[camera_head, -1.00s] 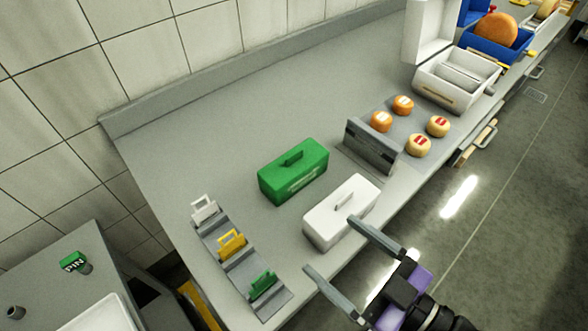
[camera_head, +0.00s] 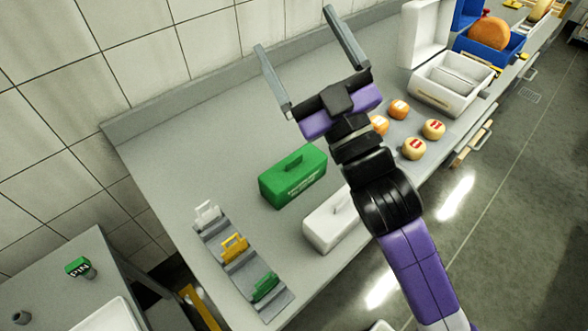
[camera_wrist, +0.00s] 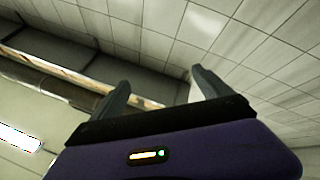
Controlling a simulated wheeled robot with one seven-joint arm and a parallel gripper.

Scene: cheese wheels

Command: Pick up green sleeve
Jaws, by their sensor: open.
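The task's "green sleeve" could be the large green box-shaped cover (camera_head: 293,177) with a handle on top, standing on the grey counter, or the small green piece (camera_head: 265,285) in the grey rack at the front left; I cannot tell which. My gripper (camera_head: 306,58) is raised above the counter, open and empty, its fingers pointing up and away toward the tiled wall. In the wrist view my open gripper (camera_wrist: 158,82) faces wall tiles and a shelf-like strip, with no task object between the fingers.
A white box-shaped cover (camera_head: 328,226) stands beside the green one, partly hidden by my arm. The grey rack (camera_head: 238,262) also holds a white and a yellow piece. Small cheeses (camera_head: 414,148) and an open white case (camera_head: 450,84) are at right. The counter's back left is clear.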

